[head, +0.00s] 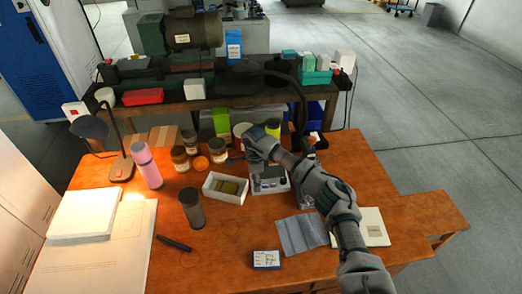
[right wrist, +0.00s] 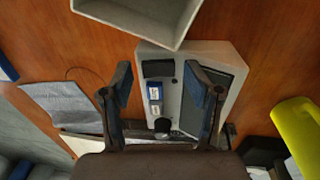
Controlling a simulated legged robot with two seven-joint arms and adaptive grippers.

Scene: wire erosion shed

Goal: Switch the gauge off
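The gauge (head: 270,185) is a light grey box on the wooden table, partly covered by my right arm in the head view. In the right wrist view the gauge (right wrist: 182,60) shows a dark window, a blue-and-white part (right wrist: 155,98), a dark round knob (right wrist: 162,125) and a dark panel on the right. My right gripper (head: 258,148) is above the gauge. In the right wrist view its fingers (right wrist: 158,82) are apart, one on each side of the blue-and-white part, with nothing between them. I cannot tell whether they touch it. My left gripper is not in view.
A white open box (head: 226,188) stands just left of the gauge. A grey cloth (head: 301,233) lies in front, with a small blue-and-white box (head: 266,260) nearby. Several jars and a yellow-green bottle (head: 272,127) stand behind. A dark cylinder (head: 192,208) stands at the left.

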